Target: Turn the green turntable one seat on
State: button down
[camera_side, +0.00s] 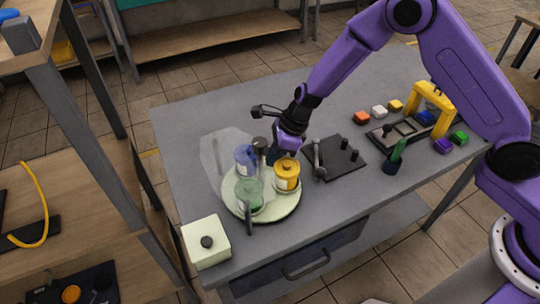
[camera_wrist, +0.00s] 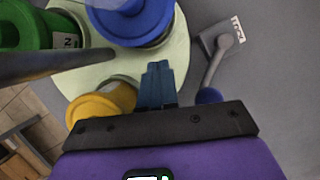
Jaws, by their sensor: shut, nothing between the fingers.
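The pale green turntable (camera_side: 285,208) is a round disc near the table's left end. It carries a green pot (camera_side: 248,190) at the front, a blue pot (camera_side: 244,157) at the back and a yellow pot (camera_side: 287,176) at the right. The wrist view shows the blue pot (camera_wrist: 130,22), the green pot (camera_wrist: 28,28), the yellow pot (camera_wrist: 100,104) and a bare part of the disc (camera_wrist: 178,55). My gripper (camera_wrist: 157,68) is shut and empty, fingertips low between the blue and yellow pots at the disc's edge. I cannot tell whether they touch anything.
A pale box (camera_side: 205,250) with a dark knob stands at the front left corner. A dark peg plate (camera_side: 345,163) and a lever (camera_wrist: 216,58) lie right of the disc.

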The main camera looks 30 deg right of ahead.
jog(key=shift+w+a, duration=0.15)
jog(key=shift+a, duration=0.3)
jog(key=shift+w+a+n+g, duration=0.3)
jog(key=shift+n+g, duration=0.1)
jog(key=shift+n, duration=0.6)
jog(key=shift+w+a+n, duration=0.25)
jog(key=shift+a+n, duration=0.25)
jog(key=shift+w+a+n+g, duration=0.15)
jog(key=shift+a+n+g, duration=0.05)
jog(key=shift+n+g, duration=0.25)
jog(key=shift+r, duration=0.1)
jog(key=v, duration=1.7)
jog(key=shift+d, duration=0.2)
